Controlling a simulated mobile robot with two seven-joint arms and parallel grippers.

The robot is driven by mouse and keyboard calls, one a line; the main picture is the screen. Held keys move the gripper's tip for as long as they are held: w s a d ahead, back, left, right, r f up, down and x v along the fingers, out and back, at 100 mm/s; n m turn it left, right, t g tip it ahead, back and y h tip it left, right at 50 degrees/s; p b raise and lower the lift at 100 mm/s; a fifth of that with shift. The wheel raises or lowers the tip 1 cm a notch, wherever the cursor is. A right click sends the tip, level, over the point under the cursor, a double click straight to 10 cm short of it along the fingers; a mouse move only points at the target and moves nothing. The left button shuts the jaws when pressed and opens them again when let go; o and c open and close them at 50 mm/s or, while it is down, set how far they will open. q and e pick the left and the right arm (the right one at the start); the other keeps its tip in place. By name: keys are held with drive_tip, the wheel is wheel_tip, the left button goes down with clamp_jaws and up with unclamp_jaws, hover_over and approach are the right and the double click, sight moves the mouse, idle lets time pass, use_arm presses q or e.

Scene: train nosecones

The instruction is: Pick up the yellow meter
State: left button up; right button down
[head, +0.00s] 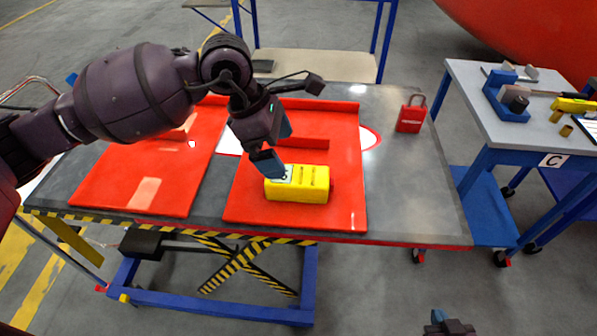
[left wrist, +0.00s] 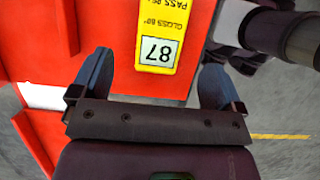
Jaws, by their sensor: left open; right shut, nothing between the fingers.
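The yellow meter (head: 305,190) lies on the right-hand red tray (head: 345,215) on the table, near the tray's front. In the left wrist view the meter (left wrist: 165,25) shows printed text and a pale display reading 87. My left gripper (head: 277,148) is open above the meter's left end. In the left wrist view its two blue fingers (left wrist: 155,82) stand apart, with the meter's display end seen between them and gaps on both sides. My right gripper (head: 446,323) is shut and empty at the bottom edge of the head view, away from the table.
Another red tray (head: 105,180) lies to the left on the table. A red padlock (head: 411,116) sits at the table's back right. A side cart (head: 475,95) holds a blue vise (head: 508,98) and tools.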

sight(296, 174)
use_arm(q)
drive_tip(key=x, duration=0.3)
drive_tip(key=shift+s+d+f, duration=0.25)
drive_tip(key=shift+f, duration=0.25)
drive_tip(key=shift+d+f, duration=0.4)
drive_tip(key=shift+f, duration=0.15)
drive_tip(key=x, duration=0.4)
drive_tip(key=shift+w+d+r, duration=0.1)
drive_tip(key=shift+w+d, duration=0.05)
drive_tip(key=shift+d, duration=0.05)
drive_tip(key=shift+f, duration=0.25)
use_arm(e)
drive_tip(key=shift+s+d+f, duration=0.15)
drive_tip(key=shift+s+f, duration=0.2)
drive_tip(key=shift+s, duration=0.2)
use_arm(q)
drive_tip(key=shift+c, duration=0.4)
